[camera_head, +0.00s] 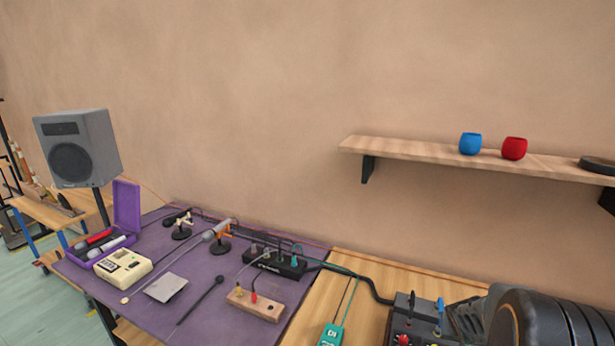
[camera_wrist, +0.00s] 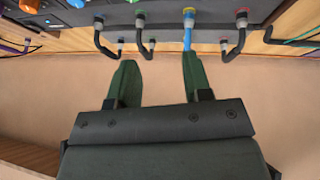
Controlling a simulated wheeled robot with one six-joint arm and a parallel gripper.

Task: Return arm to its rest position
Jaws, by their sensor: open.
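My gripper (camera_wrist: 160,62) shows in the wrist view as two dark green fingers spread apart, with a wide gap between them. Nothing is held in the gap; plain tan wall shows through it. The fingertips point toward a dark panel (camera_wrist: 160,42) with plugged-in cables along the top of the view. A blue cable (camera_wrist: 188,35) runs down close to the right fingertip; I cannot tell whether they touch. I cannot make out the gripper in the head view.
A purple-covered table (camera_head: 215,275) holds microphones, a cream device (camera_head: 123,267) and a black box with cables (camera_head: 275,262). A grey speaker (camera_head: 78,148) stands left. A wall shelf (camera_head: 400,150) carries a blue cup (camera_head: 470,144) and a red cup (camera_head: 514,149). The wall between is bare.

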